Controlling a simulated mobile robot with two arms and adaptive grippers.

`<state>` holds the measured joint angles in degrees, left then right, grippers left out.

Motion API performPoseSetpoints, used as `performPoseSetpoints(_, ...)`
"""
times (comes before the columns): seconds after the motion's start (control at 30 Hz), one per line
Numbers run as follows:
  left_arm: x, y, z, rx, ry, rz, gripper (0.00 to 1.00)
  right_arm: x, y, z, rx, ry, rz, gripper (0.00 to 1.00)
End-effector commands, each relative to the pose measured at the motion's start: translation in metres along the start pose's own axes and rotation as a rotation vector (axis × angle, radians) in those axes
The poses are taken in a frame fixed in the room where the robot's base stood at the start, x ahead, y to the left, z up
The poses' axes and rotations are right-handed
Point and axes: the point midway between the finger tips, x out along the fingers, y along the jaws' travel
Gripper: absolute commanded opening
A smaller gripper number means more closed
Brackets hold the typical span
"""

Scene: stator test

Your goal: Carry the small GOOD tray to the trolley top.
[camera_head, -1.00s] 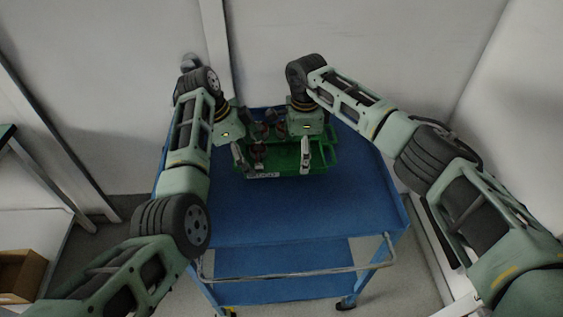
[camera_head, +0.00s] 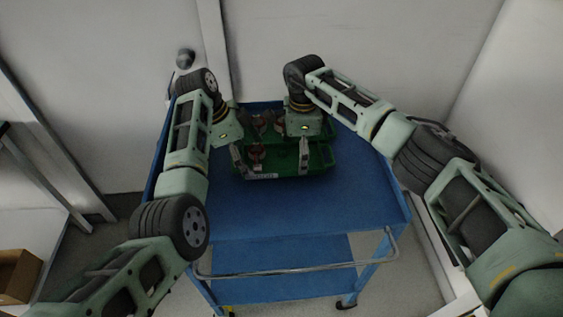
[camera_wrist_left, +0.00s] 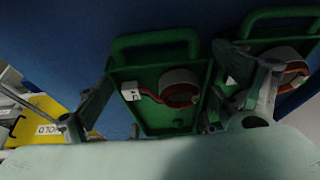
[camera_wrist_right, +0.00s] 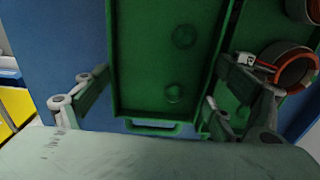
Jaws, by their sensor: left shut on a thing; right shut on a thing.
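A small green tray (camera_head: 318,160) with a white label on its front wall is held between both grippers over the blue trolley top (camera_head: 300,210). The label is too small to read. My left gripper (camera_head: 248,152) is shut across the tray's long walls near its left end, beside a stator (camera_wrist_left: 180,88). That end's looped handle (camera_wrist_left: 155,40) shows in the left wrist view. I cannot tell whether the tray touches the trolley.
A second green tray (camera_wrist_left: 285,14) with stators stands right behind the held one, close to the rear fingers. The trolley's front half is clear, with a push rail (camera_head: 300,270) at its near edge. A wall is behind. A yellow bin (camera_wrist_left: 50,112) marked HOLD is in the left wrist view.

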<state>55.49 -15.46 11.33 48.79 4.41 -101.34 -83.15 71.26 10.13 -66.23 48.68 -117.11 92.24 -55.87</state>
Motion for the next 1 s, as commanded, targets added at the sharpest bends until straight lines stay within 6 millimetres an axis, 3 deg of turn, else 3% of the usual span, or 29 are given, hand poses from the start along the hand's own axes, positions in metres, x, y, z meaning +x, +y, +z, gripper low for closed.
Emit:
performPoseSetpoints(0.3,0.02,-0.001,0.009,-0.003,-0.001,-0.002,0.56,0.022,0.0,-0.001,0.002,0.001,0.0,0.56)
performPoseSetpoints(0.33,0.02,-0.001,0.009,-0.003,-0.002,-0.002,0.89,0.022,0.0,-0.001,0.002,0.001,0.0,0.89)
performPoseSetpoints(0.47,0.018,0.0,0.008,-0.002,-0.001,-0.001,1.0,0.019,0.0,-0.001,0.002,0.001,0.0,1.0)
performPoseSetpoints(1.0,0.011,0.0,0.004,0.0,0.0,-0.002,1.0,0.012,0.0,0.0,0.0,0.0,0.0,1.0)
